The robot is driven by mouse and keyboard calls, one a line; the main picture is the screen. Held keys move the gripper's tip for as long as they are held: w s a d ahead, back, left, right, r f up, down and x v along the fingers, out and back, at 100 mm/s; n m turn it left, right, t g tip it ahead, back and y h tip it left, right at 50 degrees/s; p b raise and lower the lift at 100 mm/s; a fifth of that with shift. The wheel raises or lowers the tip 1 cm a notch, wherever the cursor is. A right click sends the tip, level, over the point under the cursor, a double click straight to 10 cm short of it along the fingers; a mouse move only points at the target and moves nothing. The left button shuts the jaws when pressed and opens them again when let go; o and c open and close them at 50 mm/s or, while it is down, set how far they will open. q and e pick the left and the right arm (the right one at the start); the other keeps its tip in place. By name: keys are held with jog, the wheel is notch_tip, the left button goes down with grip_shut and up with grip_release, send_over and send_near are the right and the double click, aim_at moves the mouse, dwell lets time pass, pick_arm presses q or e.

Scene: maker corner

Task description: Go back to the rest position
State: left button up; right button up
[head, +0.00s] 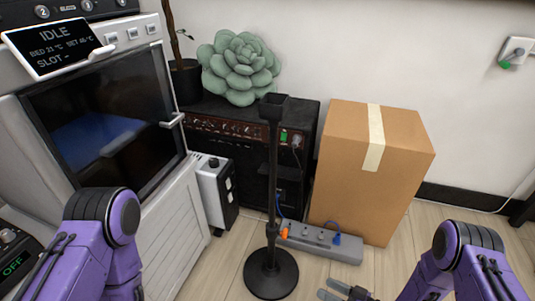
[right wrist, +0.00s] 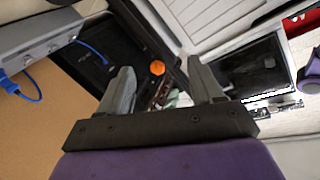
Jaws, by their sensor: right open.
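My right gripper (head: 334,290) shows at the bottom edge of the head view, right of centre, with its grey fingers pointing left. In the right wrist view its two fingers (right wrist: 160,66) stand apart with nothing held between them. Behind that gap, an orange plug (right wrist: 157,67) shows in the background. My left arm is at the lower left of the head view, in front of the white machine; its gripper is out of the picture.
A black stand (head: 270,272) rises in the middle, with a grey power strip (head: 335,246) beside its base. A cardboard box (head: 350,165) stands to the right, a black amplifier (head: 225,115) behind. The white machine (head: 175,225) fills the left. Floor is bare at the right.

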jog(key=s+d+r+m+g+h+p, duration=0.2)
jog(key=s+d+r+m+h+p, duration=0.25)
jog(key=s+r+p, duration=0.3)
jog(key=s+d+r+m+g+h+p, duration=0.2)
jog(key=s+d+r+m+h+p, duration=0.1)
jog(key=s+r+h+p, duration=0.5)
jog(key=s+d+r+m+g+h+p, duration=0.2)
jog(key=s+d+r+m+h+p, duration=0.25)
jog(key=p, duration=0.45)
notch_tip(320, 180, up, 10)
jog(key=s+p, duration=0.1)
jog(key=p, duration=0.5)
jog(key=shift+s+a+f, duration=0.2)
jog(key=shift+a, duration=0.15)
